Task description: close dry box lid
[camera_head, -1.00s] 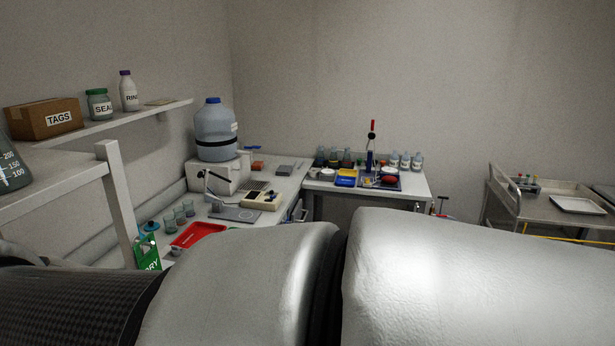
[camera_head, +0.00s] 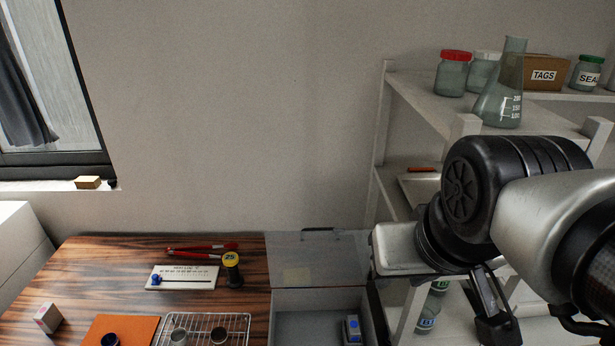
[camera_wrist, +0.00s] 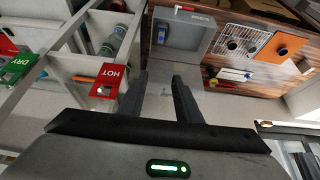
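The dry box (camera_head: 279,325) is a grey open-topped box at the right end of the wooden table, with its see-through lid (camera_head: 315,262) standing raised at the back. A small blue and white item (camera_head: 352,328) sits inside. In the wrist view the box (camera_wrist: 205,38) is beyond the fingers, with the same item (camera_wrist: 188,28) in it. My gripper (camera_wrist: 161,76) has its two dark fingers apart with nothing clearly between them. In the head view my arm's end is right of the lid; the fingertips cannot be made out, nor whether they touch the lid.
A white shelf rack (camera_head: 383,130) with jars and a flask (camera_head: 498,105) stands close by my arm on the right. On the table are a wire rack (camera_head: 235,320), an orange mat (camera_head: 112,328), a white slide gauge (camera_head: 183,278) and a yellow-topped item (camera_head: 231,262).

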